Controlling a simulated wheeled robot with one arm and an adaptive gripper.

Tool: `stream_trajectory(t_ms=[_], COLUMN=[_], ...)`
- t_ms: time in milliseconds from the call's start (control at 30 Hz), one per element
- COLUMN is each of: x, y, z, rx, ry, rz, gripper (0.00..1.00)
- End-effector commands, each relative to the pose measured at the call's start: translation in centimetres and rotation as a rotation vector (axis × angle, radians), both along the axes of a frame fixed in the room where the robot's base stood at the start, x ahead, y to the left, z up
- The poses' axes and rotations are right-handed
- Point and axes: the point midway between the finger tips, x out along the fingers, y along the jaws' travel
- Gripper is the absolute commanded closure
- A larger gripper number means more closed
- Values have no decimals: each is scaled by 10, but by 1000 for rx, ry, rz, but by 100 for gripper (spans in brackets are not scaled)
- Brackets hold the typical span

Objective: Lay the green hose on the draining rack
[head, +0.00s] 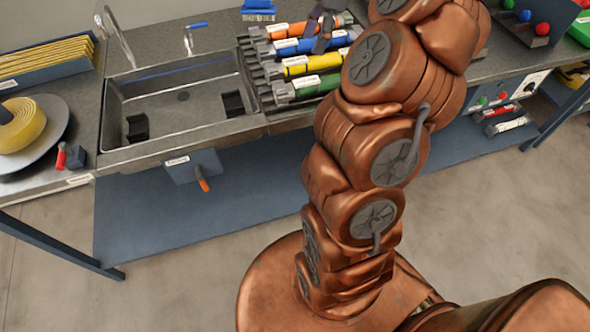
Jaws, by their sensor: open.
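The green hose (315,86) lies on the draining rack (249,58), in the slot nearest the front edge. Its left end has a grey fitting, and my arm hides its right end. Yellow (296,70), blue (285,47) and orange (283,31) hoses lie behind it on the rack, roughly parallel. My gripper (323,42) is open at the back of the rack, over the orange and blue hoses and away from the green one. I cannot tell whether it touches a hose.
A steel sink (175,75) with two black blocks lies left of the rack, with taps behind it. A yellow coil on a grey disc (60,150) is at far left. A control box (505,95) hangs under the counter at right.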

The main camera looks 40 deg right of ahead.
Motion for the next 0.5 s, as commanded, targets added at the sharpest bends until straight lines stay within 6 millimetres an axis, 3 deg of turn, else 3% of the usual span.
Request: stream_trajectory(t_ms=[33, 200, 367, 500], x=[-1, -14, -44, -82], y=[27, 105, 166, 208], z=[7, 19, 20, 12], rx=[-5, -42, -95, -153], ry=[18, 101, 182, 248], rz=[-4, -94, -210, -343], gripper=[33, 33, 33, 33])
